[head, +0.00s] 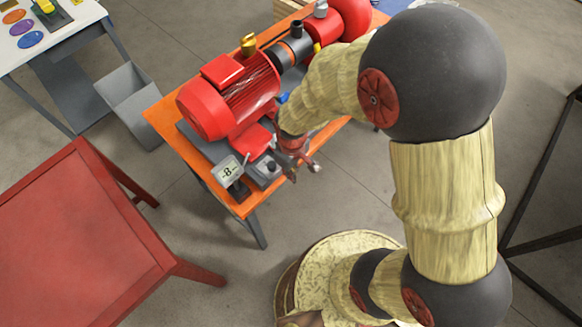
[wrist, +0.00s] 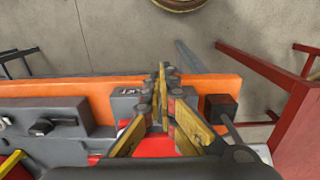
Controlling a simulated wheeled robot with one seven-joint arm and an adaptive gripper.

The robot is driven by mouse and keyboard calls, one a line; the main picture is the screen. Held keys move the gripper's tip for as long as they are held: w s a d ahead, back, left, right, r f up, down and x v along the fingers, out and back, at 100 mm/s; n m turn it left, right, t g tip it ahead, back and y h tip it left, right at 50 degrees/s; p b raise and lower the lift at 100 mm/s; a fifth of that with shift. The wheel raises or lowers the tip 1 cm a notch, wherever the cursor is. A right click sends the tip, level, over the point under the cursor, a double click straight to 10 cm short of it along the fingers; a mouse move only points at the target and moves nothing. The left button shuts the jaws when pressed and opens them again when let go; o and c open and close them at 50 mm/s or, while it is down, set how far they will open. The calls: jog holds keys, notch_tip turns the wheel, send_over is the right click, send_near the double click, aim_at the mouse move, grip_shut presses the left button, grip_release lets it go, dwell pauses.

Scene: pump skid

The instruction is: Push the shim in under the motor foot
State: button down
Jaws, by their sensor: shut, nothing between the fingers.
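The red finned motor (head: 240,100) lies on the grey base of the orange skid table in the head view. My gripper (head: 300,168) points down beside its near side, close to the table's front edge. In the wrist view my gripper's fingers (wrist: 166,74) come together at the tips, shut with nothing between them, over the orange edge. Part of a red surface (wrist: 155,146) shows behind the fingers, low in that view. I cannot make out the shim, and the gap under the motor foot is hidden by my arm and gripper.
A display reading about -8 (head: 229,170) stands at the orange table's (head: 163,117) near corner, beside a small grey block with a dark knob (head: 265,168). A red table (head: 75,235) stands at left. A grey bin (head: 130,102) stands beyond it.

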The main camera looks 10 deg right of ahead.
aim_at(272, 163)
jog(key=w+a+f, duration=0.2)
jog(key=w+f, duration=0.1)
jog(key=f, duration=0.1)
jog(key=shift+w+a+f+b, duration=0.15)
jog(key=shift+f+b, duration=0.15)
jog(key=shift+b, duration=0.05)
jog(key=shift+w+a, duration=0.7)
jog(key=shift+w, duration=0.3)
jog(key=shift+w+a, duration=0.65)
jog(key=shift+w, duration=0.3)
